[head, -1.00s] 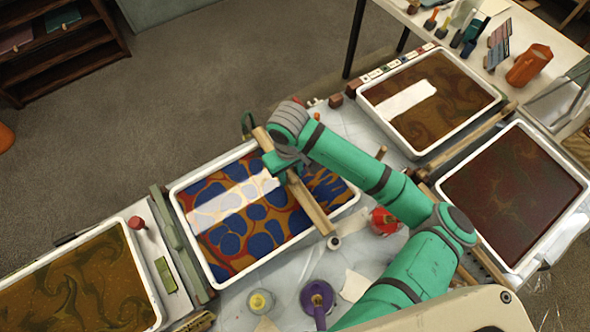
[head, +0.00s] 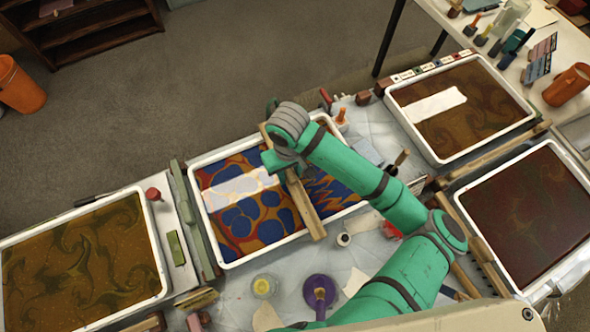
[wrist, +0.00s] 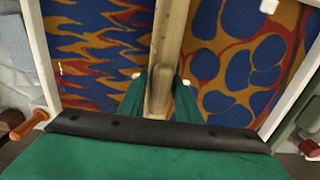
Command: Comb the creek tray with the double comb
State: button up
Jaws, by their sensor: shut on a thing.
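A white-rimmed tray (head: 214,245) in the middle of the head view holds a blue, orange and red pattern. My gripper (wrist: 160,97) is shut on a long wooden comb (head: 308,208), which lies across the tray from back to front. In the wrist view the comb (wrist: 168,40) runs away between my fingers; its teeth are hidden. In the head view, the pattern right of the comb is drawn into jagged waves, and left of it are round blue spots. No tray label is readable, so I cannot tell which is creek.
Other trays stand at the left (head: 163,262), the upper right (head: 432,160) and the right (head: 515,268). A purple funnel-like thing (head: 319,291) and a yellow-topped jar (head: 264,286) stand in front. Wooden bars (head: 495,152) lie between the right-hand trays.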

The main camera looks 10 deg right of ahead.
jog(key=shift+s+a, duration=1.25)
jog(key=shift+a, duration=2.55)
jog(key=shift+s+a, duration=1.25)
jog(key=shift+a, duration=2.6)
jog(key=shift+s+a, duration=1.25)
jog(key=shift+a, duration=2.55)
jog(key=shift+w+r, duration=0.1)
jog(key=shift+r, duration=0.95)
jog(key=shift+d+r, duration=0.1)
jog(key=shift+r, duration=1.35)
jog(key=shift+r, duration=0.1)
jog(key=shift+r, duration=1.9)
